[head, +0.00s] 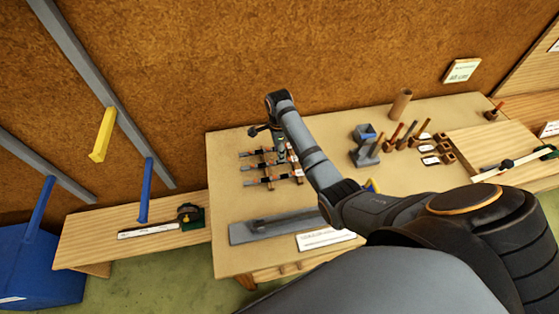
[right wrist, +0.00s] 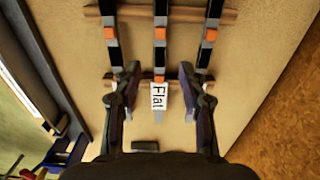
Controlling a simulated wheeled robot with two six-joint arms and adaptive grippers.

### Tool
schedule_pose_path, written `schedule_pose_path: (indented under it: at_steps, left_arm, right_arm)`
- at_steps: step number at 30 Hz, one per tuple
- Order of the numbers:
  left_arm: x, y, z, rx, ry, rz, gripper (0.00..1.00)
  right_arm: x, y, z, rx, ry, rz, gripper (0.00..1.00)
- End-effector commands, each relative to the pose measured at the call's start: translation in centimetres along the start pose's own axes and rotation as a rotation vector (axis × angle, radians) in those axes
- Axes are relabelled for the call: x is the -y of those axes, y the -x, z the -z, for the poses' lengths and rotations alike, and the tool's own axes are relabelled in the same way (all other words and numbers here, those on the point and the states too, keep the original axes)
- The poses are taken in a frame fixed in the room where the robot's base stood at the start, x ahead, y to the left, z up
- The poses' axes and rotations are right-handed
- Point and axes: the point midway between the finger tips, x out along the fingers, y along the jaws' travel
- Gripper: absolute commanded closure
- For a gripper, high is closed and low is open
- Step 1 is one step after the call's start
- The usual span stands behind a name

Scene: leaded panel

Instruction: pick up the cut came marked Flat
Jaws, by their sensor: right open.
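The cut came marked Flat (right wrist: 160,56) is the middle one of three strips in the right wrist view. It is grey and black with orange bands, and a white tag reading "Flat" (right wrist: 159,96) is at its near end. My right gripper (right wrist: 160,82) is open, with one finger on each side of this end and a gap to the came on both sides. The other cames (right wrist: 109,52) (right wrist: 208,52) lie to its left and right. In the head view the cames (head: 262,167) are partly hidden by my right arm. My left gripper is not in view.
The cames rest across wooden strips (right wrist: 222,15) on the table (head: 222,188). A long grey tool (head: 262,228) and a white card (head: 325,239) lie near the front edge. A grey stand (head: 364,150), brown cylinder (head: 400,103) and several handled tools stand to the right.

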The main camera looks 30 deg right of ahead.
Motion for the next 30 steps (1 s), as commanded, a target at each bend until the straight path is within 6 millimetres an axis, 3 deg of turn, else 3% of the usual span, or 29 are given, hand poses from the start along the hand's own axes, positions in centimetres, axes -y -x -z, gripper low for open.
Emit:
schedule_pose_path:
  at_steps: [9,18,27,30]
  left_arm:
    - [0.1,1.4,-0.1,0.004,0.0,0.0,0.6]
    - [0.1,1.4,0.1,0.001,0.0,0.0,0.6]
    - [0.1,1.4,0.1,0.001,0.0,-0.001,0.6]
    - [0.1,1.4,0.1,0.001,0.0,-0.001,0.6]
  right_arm:
    - [0.4,-4.4,0.3,0.0,0.0,-0.003,0.58]
    - [0.4,-5.1,0.3,0.0,0.001,-0.001,0.6]
    - [0.4,-5.1,0.3,0.0,0.001,-0.001,1.0]
    - [0.4,-5.1,0.3,0.0,0.0,-0.001,1.0]
